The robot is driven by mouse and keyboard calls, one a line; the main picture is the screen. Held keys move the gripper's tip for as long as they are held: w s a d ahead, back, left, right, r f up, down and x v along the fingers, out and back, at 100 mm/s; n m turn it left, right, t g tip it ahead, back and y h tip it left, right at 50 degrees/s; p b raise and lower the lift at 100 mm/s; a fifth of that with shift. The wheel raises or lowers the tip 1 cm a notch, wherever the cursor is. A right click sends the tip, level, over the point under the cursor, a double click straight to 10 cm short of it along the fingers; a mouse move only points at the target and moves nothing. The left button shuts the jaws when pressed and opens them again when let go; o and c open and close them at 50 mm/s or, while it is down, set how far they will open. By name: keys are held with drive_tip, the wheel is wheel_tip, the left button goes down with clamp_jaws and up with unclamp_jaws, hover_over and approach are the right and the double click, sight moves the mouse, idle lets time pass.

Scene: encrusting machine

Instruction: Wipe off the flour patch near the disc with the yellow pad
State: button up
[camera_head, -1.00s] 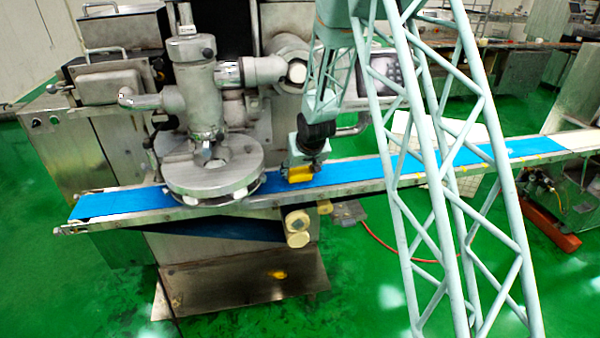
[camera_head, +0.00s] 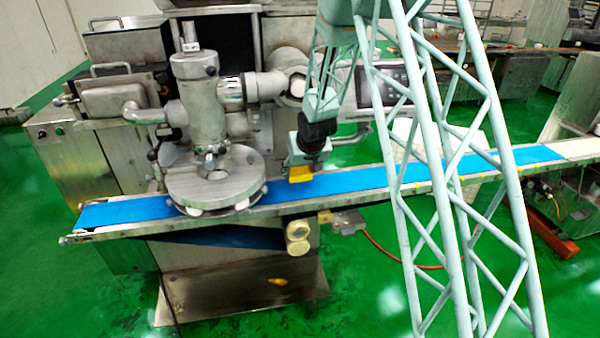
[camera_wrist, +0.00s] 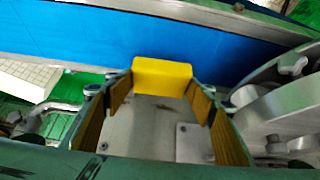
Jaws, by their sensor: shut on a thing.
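The yellow pad (camera_head: 300,174) is held in my gripper (camera_head: 305,160) over the far side of the blue belt (camera_head: 350,183), right of the round metal disc (camera_head: 214,180). In the wrist view the pad (camera_wrist: 162,77) sits between the two fingers of my gripper (camera_wrist: 160,92), which are shut on it. The blue belt (camera_wrist: 90,40) runs behind the pad there, and the disc (camera_wrist: 280,105) is at the right. I cannot tell whether the pad touches the belt. I cannot make out a flour patch in either view; my gripper and the pad hide part of the belt.
The filling head (camera_head: 200,100) stands upright above the disc. Small white pieces (camera_head: 198,212) show under the disc's edge. A metal rail (camera_head: 330,202) runs along the belt's near side. The belt is clear to the right, partly behind my lattice frame.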

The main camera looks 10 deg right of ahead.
drive_tip(key=shift+r, duration=0.55)
drive_tip(key=shift+p, duration=0.3)
drive_tip(key=shift+r+p, duration=1.25)
drive_tip(key=shift+r, duration=0.25)
